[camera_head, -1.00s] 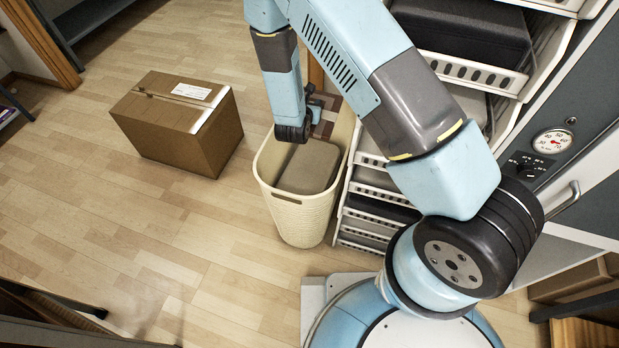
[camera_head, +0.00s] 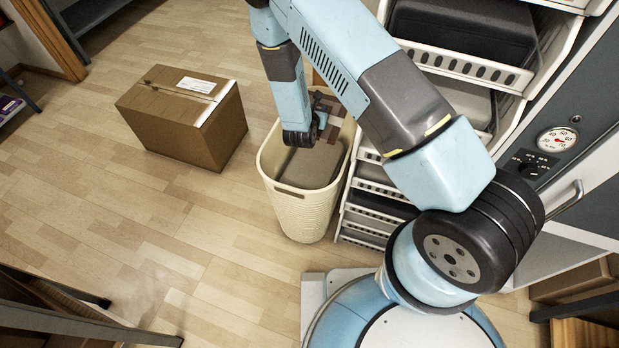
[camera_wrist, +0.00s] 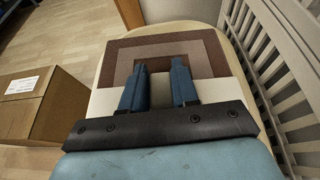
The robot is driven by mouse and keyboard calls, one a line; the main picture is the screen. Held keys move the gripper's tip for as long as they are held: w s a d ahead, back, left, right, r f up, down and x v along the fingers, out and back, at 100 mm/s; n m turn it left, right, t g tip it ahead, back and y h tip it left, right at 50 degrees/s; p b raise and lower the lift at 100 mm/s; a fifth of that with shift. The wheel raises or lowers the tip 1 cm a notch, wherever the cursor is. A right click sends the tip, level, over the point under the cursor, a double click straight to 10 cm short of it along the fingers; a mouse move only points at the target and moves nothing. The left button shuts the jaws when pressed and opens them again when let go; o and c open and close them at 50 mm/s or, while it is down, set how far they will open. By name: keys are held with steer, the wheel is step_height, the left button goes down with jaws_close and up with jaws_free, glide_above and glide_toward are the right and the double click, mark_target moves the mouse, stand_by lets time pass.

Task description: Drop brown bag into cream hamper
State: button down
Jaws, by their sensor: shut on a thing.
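The cream hamper (camera_head: 303,208) stands on the floor left of the shelf unit; its pale rim (camera_wrist: 186,30) shows in the wrist view. My gripper (camera_wrist: 160,72) points down at the hamper's mouth, its two blue fingers a short way apart. It is shut on a flat thing with nested brown and beige rectangles (camera_wrist: 124,45), which I take for the brown bag; its brown part also shows in the head view (camera_head: 328,104). A taupe block-like thing (camera_head: 312,166) shows inside the hamper near its front rim. The fingers' contact with the bag is unclear.
A closed cardboard box (camera_head: 185,118) sits on the floor left of the hamper and beside it in the wrist view (camera_wrist: 40,105). A white slatted shelf unit (camera_head: 375,188) stands close on the right.

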steer(key=shift+f, duration=0.5)
steer(key=c, duration=0.8)
jaws_free()
steer(key=shift+s, duration=0.1)
steer(key=v, duration=1.3)
steer(key=shift+s, duration=0.3)
